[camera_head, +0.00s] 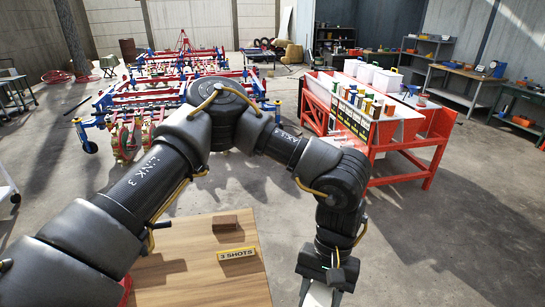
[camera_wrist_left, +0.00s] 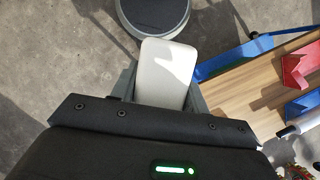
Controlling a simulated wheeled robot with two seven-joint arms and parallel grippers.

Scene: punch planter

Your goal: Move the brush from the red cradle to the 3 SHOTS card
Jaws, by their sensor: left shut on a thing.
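My left gripper (camera_wrist_left: 160,95) is shut on a pale, flat block with rounded corners, which looks like the brush (camera_wrist_left: 166,68); no bristles show. In the head view the left gripper (camera_head: 318,290) points down at the bottom edge, right of the wooden table, with a pale piece showing in it. The yellow 3 SHOTS card (camera_head: 237,254) stands on the table, left of the gripper. Red notched supports, which look like the red cradle (camera_wrist_left: 300,68), stand on the wood in the wrist view, with nothing seen in them. My right gripper is out of view.
A brown block (camera_head: 225,223) lies behind the card on the wooden table (camera_head: 215,285). My left arm hides the table's left part.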

